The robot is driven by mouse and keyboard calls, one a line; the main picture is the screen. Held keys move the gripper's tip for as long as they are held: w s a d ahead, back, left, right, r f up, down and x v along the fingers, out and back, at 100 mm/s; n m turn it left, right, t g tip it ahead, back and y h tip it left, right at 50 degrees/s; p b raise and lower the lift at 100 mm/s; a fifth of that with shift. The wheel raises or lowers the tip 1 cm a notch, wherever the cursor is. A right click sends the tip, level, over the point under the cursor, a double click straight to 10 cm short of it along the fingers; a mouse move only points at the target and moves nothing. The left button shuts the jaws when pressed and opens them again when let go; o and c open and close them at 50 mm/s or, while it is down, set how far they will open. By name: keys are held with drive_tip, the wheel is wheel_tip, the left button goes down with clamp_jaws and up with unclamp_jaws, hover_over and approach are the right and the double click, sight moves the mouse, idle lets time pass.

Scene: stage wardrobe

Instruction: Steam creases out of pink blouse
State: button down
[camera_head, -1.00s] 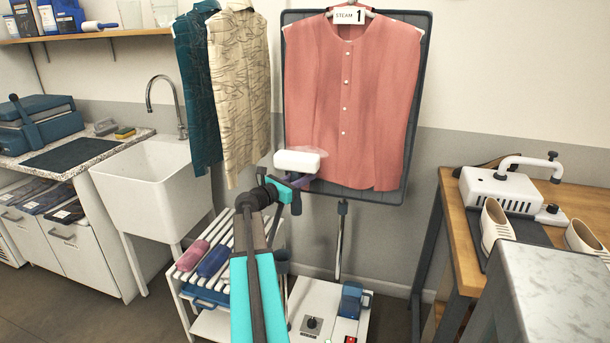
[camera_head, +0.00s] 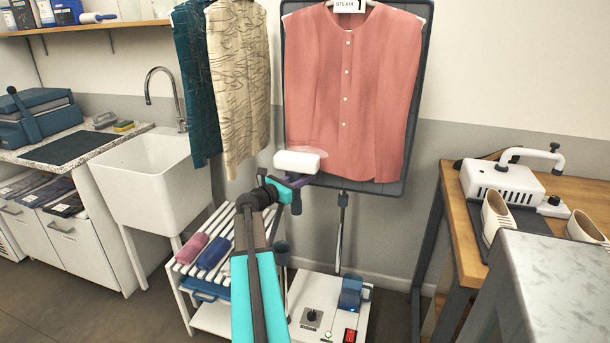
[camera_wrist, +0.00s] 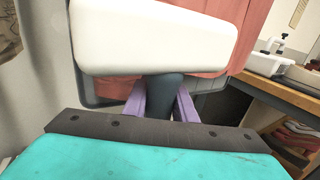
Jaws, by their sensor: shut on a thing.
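The pink blouse (camera_head: 350,90) hangs on a dark padded board (camera_head: 400,150) against the wall, under a tag reading "STEAM 1". Its front looks mostly smooth, with faint vertical folds. My gripper (camera_wrist: 162,108) is shut on the dark handle of the white steamer head (camera_head: 297,161). The head is in front of the blouse's lower left, with a faint pale haze above it. In the wrist view the steamer head (camera_wrist: 150,40) covers part of the blouse; I cannot tell whether it touches the cloth.
Creased beige (camera_head: 240,90) and teal (camera_head: 193,80) garments hang close on the left. The white steamer base (camera_head: 310,318) stands on the floor below, beside a slatted rack (camera_head: 190,262). A sink (camera_head: 150,180) is left; a wooden bench (camera_head: 460,220) with a white machine (camera_head: 503,183) is right.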

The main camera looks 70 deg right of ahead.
sight(299, 198)
drive_tip(key=shift+f, duration=0.35)
idle(0.3)
drive_tip(key=shift+f+b, duration=1.25)
drive_tip(key=shift+f, duration=1.1)
drive_tip(key=shift+s+a+p, duration=0.2)
drive_tip(key=shift+a+p, duration=0.25)
drive_tip(key=shift+a, duration=2.55)
